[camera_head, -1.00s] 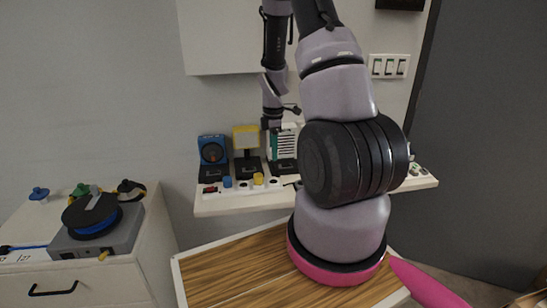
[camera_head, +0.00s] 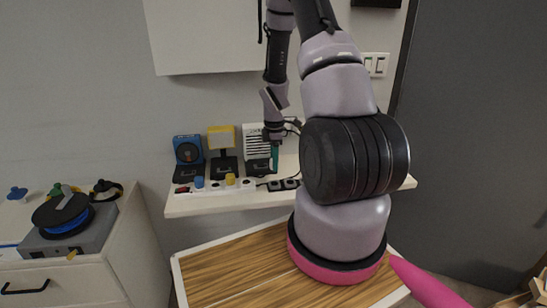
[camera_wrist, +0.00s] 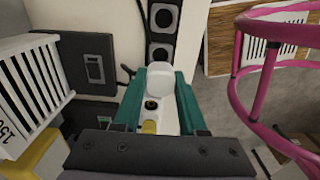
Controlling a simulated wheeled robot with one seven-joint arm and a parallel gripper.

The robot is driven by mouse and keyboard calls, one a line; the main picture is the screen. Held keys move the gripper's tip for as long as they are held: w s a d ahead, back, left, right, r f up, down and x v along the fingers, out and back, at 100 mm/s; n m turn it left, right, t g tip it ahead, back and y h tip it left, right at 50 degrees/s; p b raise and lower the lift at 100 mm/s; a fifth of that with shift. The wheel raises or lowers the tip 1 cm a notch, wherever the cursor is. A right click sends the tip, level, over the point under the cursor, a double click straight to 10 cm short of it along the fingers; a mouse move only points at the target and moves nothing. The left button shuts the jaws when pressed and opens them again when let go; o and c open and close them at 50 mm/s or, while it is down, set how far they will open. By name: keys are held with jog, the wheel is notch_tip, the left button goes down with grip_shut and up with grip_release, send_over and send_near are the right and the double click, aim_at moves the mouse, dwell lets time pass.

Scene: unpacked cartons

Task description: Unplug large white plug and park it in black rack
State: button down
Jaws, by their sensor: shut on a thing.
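My gripper (camera_head: 275,158) has teal fingers and points down over the shelf, just right of the white slatted device. In the wrist view my gripper (camera_wrist: 162,82) is shut on the large white plug (camera_wrist: 163,88). The white power strip (camera_wrist: 160,122) shows behind the plug, with a dark round socket and a yellow plug (camera_wrist: 149,128) in it. Whether the plug's pins are clear of the strip is hidden. The black rack (camera_wrist: 163,18) has square bays with round sockets and lies beyond the plug. In the head view the rack (camera_head: 284,184) is right of the power strip (camera_head: 215,187).
A blue fan device (camera_head: 187,150), a yellow lamp (camera_head: 221,138) and the white slatted device (camera_head: 256,143) stand behind the strip. A blue plug (camera_head: 199,182) is in the strip. Dark cables lie beside the rack. The shelf's right end is partly hidden by my arm.

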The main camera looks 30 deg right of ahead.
jog(key=shift+f, duration=2.65)
jog(key=shift+f, duration=0.65)
dwell(0.6)
jog(key=shift+c, duration=1.9)
grip_release()
jog(key=shift+r, duration=0.1)
